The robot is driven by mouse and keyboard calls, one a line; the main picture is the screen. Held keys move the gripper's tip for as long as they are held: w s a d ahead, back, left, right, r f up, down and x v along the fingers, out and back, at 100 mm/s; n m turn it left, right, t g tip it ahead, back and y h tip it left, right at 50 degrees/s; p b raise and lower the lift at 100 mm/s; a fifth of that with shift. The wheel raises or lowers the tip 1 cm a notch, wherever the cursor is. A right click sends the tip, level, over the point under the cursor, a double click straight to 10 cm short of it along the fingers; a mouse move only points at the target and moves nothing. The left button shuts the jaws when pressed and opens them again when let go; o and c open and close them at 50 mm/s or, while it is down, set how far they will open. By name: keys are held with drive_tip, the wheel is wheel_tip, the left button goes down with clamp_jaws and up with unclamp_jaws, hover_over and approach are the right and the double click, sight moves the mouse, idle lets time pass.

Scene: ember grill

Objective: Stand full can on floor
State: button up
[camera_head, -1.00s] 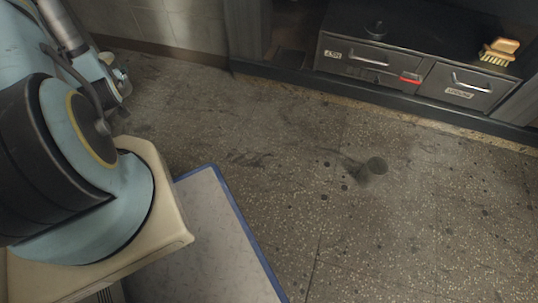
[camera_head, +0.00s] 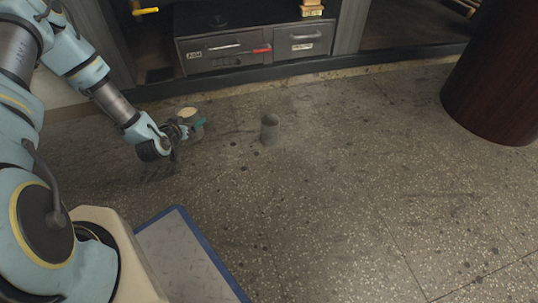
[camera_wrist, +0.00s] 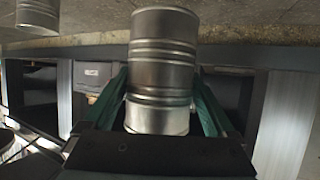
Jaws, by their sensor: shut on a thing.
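My gripper (camera_head: 192,128) is low at the left, shut on a grey metal can (camera_wrist: 163,60). In the head view this can (camera_head: 188,112) shows a pale, cream-coloured top and looks roughly upright. The green fingers lie on either side of it in the wrist view. I cannot tell whether its base touches the floor. A second grey can (camera_head: 269,131) with a dark top stands upright on the floor, to the right of my gripper and apart from it. Part of it also shows at the upper left of the wrist view (camera_wrist: 38,15).
A dark cabinet with two drawers (camera_head: 222,47) stands behind the cans, with a brush-like item (camera_head: 312,8) on top. A dark red-brown round body (camera_head: 493,85) stands at the right. A blue-edged pale panel (camera_head: 180,255) is at the front left. The speckled floor (camera_head: 340,190) is mostly clear.

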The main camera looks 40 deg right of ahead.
drive_tip(key=s+d+f+m+g+h, duration=0.1)
drive_tip(key=s+d+f+m+g, duration=0.15)
drive_tip(key=d, duration=0.45)
drive_tip(key=shift+n+t, duration=0.25)
drive_tip(key=shift+t, duration=0.1)
drive_tip(key=f+b, duration=0.2)
drive_tip(key=f, duration=0.1)
drive_tip(key=f+b, duration=0.2)
drive_tip(key=f, duration=0.1)
drive_tip(key=f+b, duration=0.2)
drive_tip(key=f, duration=0.2)
drive_tip(key=shift+s+a+f, duration=0.1)
drive_tip(key=shift+s+a, duration=0.05)
drive_tip(key=shift+s, duration=0.2)
drive_tip(key=shift+f, duration=0.1)
drive_tip(key=o, duration=1.6)
drive_tip(key=shift+c, duration=0.2)
